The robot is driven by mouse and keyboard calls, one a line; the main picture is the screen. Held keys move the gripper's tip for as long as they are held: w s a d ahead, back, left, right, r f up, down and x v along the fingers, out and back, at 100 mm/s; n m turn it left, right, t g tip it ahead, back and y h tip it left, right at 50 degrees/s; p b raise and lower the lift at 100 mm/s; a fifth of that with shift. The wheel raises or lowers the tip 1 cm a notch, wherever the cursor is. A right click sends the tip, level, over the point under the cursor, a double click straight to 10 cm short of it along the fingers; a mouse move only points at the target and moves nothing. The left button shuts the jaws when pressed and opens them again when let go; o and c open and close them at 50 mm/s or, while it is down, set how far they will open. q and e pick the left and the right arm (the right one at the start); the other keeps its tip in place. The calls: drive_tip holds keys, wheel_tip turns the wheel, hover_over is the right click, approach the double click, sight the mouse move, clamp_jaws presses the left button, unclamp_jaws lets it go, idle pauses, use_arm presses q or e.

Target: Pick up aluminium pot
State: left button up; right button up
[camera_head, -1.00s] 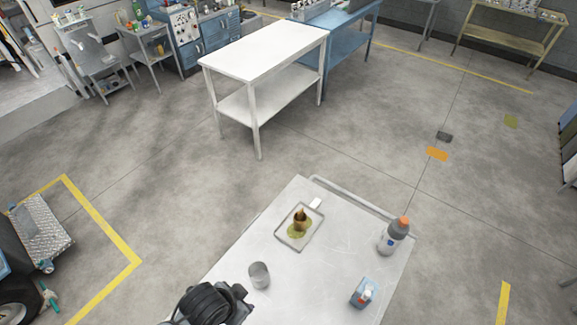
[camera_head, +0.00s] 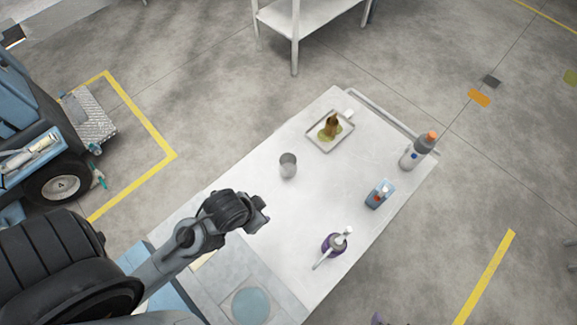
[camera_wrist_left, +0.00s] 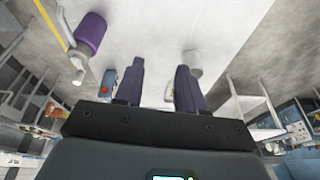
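The aluminium pot (camera_head: 288,165) is a small grey metal cup standing upright on the white table (camera_head: 240,180), left of the tray. My left gripper (camera_head: 265,213) is above the table, nearer than the pot and apart from it. In the left wrist view the two fingers (camera_wrist_left: 159,88) are spread with nothing between them. My right gripper does not show.
A tray (camera_head: 348,137) with a brown object in it stands at the back. The table between gripper and pot is clear.

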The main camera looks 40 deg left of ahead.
use_arm(q)
drive_tip(key=shift+o, duration=0.8)
drive_tip(key=o, duration=1)
drive_tip(key=shift+s, duration=0.1)
